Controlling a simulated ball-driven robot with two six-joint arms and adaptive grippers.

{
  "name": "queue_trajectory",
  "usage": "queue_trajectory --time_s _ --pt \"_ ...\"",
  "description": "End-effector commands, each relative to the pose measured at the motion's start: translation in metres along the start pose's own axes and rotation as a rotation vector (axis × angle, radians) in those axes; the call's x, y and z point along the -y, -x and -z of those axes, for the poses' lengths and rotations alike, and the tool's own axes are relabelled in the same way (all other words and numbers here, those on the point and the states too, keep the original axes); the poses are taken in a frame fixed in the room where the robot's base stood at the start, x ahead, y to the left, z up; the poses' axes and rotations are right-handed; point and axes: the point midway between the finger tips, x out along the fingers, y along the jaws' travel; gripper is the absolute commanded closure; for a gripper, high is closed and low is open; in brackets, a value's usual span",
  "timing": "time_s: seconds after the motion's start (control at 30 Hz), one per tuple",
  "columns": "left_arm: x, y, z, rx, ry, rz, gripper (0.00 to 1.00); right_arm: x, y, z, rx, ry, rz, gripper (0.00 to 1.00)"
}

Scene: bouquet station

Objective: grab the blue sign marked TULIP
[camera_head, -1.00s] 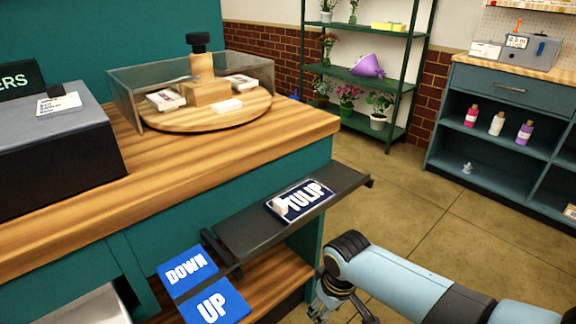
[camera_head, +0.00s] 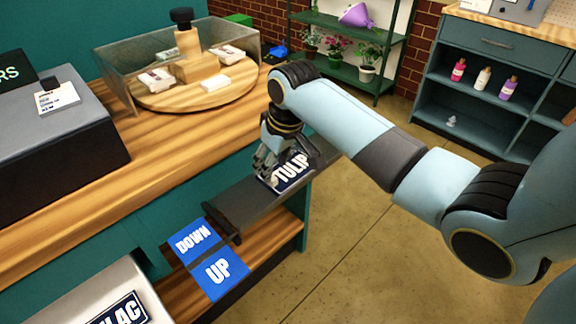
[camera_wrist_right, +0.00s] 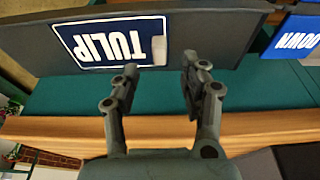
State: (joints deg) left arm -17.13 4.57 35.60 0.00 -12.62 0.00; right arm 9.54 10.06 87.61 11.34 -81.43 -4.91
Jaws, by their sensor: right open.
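The blue TULIP sign (camera_head: 291,172) with white letters lies on a dark narrow shelf (camera_head: 243,205) at the counter's side. In the right wrist view the sign (camera_wrist_right: 105,45) shows upside down, with a small pale block (camera_wrist_right: 160,52) at its one end. My right gripper (camera_head: 268,178) is over the shelf at the sign's left end and partly hides it. In the wrist view its two fingers (camera_wrist_right: 158,75) are spread apart and empty, near the pale block. I cannot tell whether they touch it. My left gripper is not in view.
Blue DOWN (camera_head: 194,240) and UP (camera_head: 218,271) panels are below the shelf. The wooden counter (camera_head: 170,160) carries a round wooden board (camera_head: 190,97) behind clear panels. Another sign (camera_head: 118,312) shows at the lower left. The floor at right is open.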

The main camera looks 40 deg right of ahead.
Motion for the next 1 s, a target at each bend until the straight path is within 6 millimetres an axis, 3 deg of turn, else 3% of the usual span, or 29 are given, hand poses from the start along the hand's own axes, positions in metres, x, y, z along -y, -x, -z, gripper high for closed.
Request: queue_trajectory --time_s 0.3,0.57,0.9,1.0 --pt "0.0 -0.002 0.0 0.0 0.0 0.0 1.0 0.0 -0.044 -0.002 0.003 0.0 0.0 0.56" --pt "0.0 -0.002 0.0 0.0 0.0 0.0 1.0 0.0 -0.046 -0.002 0.001 0.001 0.0 0.57" --pt "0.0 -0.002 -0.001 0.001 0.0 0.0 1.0 0.0 -0.046 -0.002 0.001 0.001 0.0 1.0" --pt "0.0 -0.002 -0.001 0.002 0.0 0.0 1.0 0.0 -0.046 -0.002 0.001 0.001 0.0 1.0"
